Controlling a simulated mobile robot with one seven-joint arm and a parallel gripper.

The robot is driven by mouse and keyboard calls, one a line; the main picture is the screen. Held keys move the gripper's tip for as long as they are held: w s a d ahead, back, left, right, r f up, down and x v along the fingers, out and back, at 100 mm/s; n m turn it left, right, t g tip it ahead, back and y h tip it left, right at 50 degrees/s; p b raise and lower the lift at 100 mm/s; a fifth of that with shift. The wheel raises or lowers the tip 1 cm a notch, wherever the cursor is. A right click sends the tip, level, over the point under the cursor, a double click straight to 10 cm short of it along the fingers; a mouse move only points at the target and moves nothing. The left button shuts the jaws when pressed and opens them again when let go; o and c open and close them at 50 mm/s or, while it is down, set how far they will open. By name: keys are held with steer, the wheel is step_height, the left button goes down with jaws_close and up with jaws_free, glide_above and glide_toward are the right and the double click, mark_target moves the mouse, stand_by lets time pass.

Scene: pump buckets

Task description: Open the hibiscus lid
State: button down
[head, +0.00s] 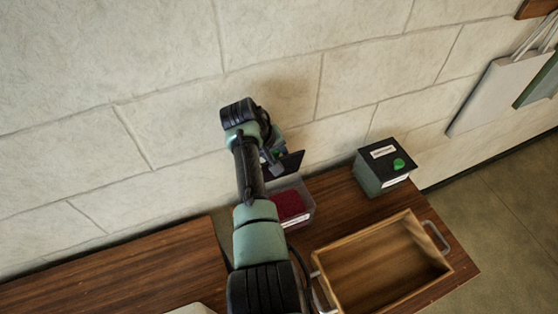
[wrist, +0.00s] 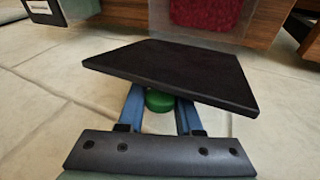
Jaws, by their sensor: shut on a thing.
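The hibiscus lid is a flat black plate (wrist: 170,70) with a green knob (wrist: 160,101). My gripper (wrist: 159,96) is shut on the knob, its blue fingers on either side. In the head view the lid (head: 291,163) is tilted steeply and held above the back of a clear bin (head: 309,212). The bin is uncovered and holds dark red contents (head: 289,204); it has a white front label too small to read. The wrist view also shows the red contents (wrist: 205,12) beyond the lid. My arm hides part of the bin's left side.
A second bin (head: 369,181) with a black lid and green knob stands closed to the right. A wooden tray (head: 330,285) with metal handles sits at the front right of the table. A stone wall (head: 180,60) rises close behind the bins.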

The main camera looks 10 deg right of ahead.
steer(key=shift+w, duration=0.1)
stand_by(0.5)
steer(key=c, duration=0.6)
jaws_free()
steer(key=v, duration=1.3)
steer(key=shift+w+f, duration=0.1)
